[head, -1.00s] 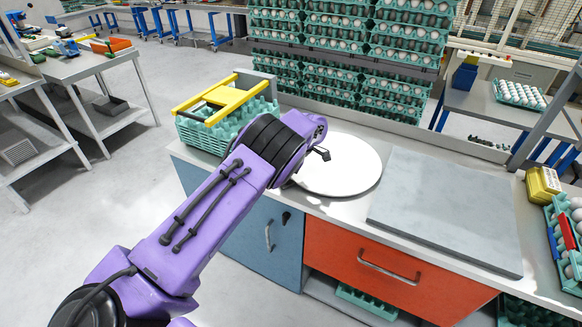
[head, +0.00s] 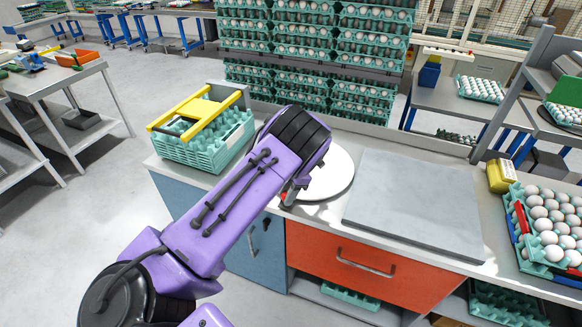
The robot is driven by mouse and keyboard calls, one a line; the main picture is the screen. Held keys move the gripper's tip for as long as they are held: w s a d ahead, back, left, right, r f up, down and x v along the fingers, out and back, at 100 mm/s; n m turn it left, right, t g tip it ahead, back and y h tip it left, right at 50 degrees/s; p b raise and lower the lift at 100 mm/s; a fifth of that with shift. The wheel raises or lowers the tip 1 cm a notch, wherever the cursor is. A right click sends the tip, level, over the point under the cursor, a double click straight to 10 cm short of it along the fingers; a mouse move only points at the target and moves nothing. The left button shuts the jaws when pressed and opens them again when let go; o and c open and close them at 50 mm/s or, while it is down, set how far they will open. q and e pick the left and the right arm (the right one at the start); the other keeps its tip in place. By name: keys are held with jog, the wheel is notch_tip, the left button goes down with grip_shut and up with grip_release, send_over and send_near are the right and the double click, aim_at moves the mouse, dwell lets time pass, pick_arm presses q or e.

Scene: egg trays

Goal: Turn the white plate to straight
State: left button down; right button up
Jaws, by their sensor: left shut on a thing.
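The white plate (head: 328,178) is a round disc lying on the grey worktop, left of a grey slab. My purple left arm crosses in front of it and hides its left part. My left gripper (head: 289,195) is at the plate's near left edge, mostly hidden by its own arm. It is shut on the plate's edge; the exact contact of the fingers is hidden. My right gripper is not in view.
A teal crate (head: 213,150) with a yellow frame stands left on the worktop (head: 310,221). The grey slab (head: 415,205) lies right of the plate. A yellow box (head: 502,175) and egg trays (head: 549,222) are at the right. Stacked egg trays (head: 310,90) stand behind.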

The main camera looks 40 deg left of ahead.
pick_arm(q)
jog(key=shift+d+f, duration=0.1)
jog(key=c, duration=0.8)
grip_release()
jog(key=shift+o, duration=0.2)
jog(key=shift+d, duration=0.1)
jog(key=shift+w+r, duration=0.1)
jog(key=shift+r, duration=0.2)
jog(key=b+v, duration=0.3)
jog(key=v, duration=0.7)
